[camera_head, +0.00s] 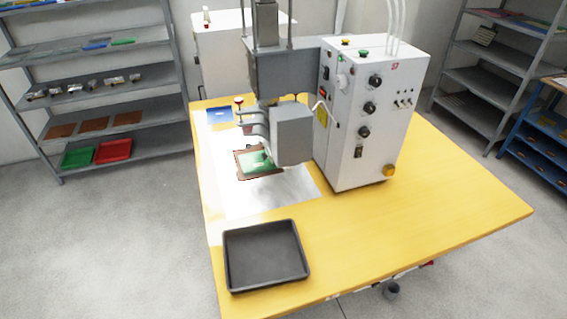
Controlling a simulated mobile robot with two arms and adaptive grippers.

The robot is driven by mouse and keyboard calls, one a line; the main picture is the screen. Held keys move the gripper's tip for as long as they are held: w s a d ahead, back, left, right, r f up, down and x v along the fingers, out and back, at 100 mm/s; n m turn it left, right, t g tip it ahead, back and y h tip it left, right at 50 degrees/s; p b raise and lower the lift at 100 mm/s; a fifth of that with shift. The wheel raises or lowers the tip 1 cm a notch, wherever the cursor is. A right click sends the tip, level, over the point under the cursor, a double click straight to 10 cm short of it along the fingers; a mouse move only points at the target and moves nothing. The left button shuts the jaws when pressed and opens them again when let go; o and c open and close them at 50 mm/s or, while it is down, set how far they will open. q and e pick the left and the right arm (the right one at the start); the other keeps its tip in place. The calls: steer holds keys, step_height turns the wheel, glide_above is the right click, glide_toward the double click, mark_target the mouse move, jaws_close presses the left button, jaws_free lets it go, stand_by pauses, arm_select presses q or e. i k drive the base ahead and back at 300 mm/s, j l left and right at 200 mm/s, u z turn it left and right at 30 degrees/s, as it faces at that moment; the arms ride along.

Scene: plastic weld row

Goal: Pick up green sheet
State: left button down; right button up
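A green sheet (249,163) lies on a brown plate (243,175) on the yellow table, under the press head (292,138) of the white machine. The head hides part of its right side. A small thin green piece (122,41) also lies on an upper board of the left shelf. Neither of my grippers shows in the head view.
The white machine (360,125) stands at the middle of the yellow table (450,215). An empty black tray (264,256) sits at the front left. A blue flat piece (220,115) lies at the back left. Grey shelves (100,148) flank the table, with open floor between.

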mark_target(250, 163)
steer(key=i+j+z, duration=0.15)
steer(key=j+z, duration=0.25)
steer(key=i+j+z, duration=0.15)
steer(key=z, duration=0.3)
steer(key=j+z, duration=0.4)
